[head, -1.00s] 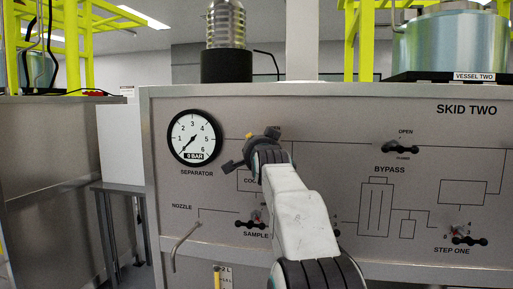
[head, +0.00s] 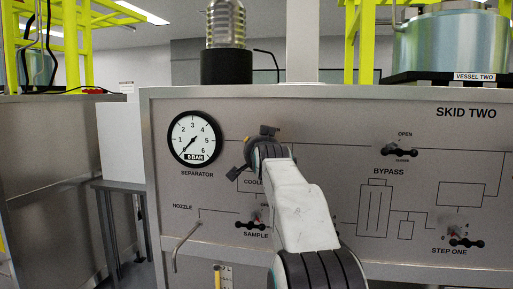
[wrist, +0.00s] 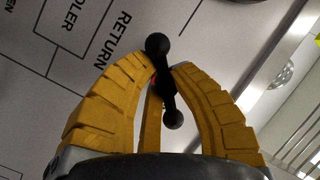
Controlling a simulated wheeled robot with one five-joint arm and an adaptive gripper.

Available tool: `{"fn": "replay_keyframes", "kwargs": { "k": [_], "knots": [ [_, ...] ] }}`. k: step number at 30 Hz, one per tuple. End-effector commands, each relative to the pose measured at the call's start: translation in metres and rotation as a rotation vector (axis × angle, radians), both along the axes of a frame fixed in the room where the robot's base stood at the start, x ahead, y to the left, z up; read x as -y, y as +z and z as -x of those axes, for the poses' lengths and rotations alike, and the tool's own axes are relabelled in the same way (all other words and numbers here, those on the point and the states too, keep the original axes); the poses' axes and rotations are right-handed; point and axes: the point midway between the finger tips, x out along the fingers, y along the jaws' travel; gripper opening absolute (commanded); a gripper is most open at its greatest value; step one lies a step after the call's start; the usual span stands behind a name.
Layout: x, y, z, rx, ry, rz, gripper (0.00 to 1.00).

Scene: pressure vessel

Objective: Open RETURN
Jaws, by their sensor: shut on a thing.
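The RETURN valve handle (wrist: 158,43) is a black bar with a ball at each end, beside the printed word RETURN (wrist: 106,41) in the wrist view. My gripper (wrist: 160,78) has its yellow fingers around the handle and is shut on it; the ball ends stick out past the fingers. In the head view my gripper (head: 262,145) is at the panel, right of the separator gauge. My arm hides the RETURN label and most of the handle there.
The SKID TWO panel (head: 300,110) carries the separator gauge (head: 194,139) reading near 0 bar. The SAMPLE handle (head: 251,224), BYPASS handle (head: 400,152) and STEP ONE handle (head: 466,242) sit nearby. A bent nozzle pipe (head: 180,243) sticks out at lower left.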

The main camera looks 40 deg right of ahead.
Motion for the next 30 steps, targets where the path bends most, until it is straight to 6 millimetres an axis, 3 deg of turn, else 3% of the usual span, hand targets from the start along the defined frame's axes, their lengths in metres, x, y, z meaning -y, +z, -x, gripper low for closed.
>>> {"fn": "replay_keyframes", "kwargs": {
  "k": [3,4,13,23,30],
  "knots": [
    [0.001,-0.002,0.0,-0.003,-0.002,-0.003,0.0],
    [0.001,-0.002,0.0,-0.003,-0.002,-0.003,0.22],
    [0.001,-0.001,0.0,-0.001,-0.001,-0.003,0.48],
    [-0.001,0.0,0.002,0.0,-0.001,-0.002,0.48],
    [-0.012,0.003,0.022,0.002,-0.001,-0.001,0.48]
  ]
}}
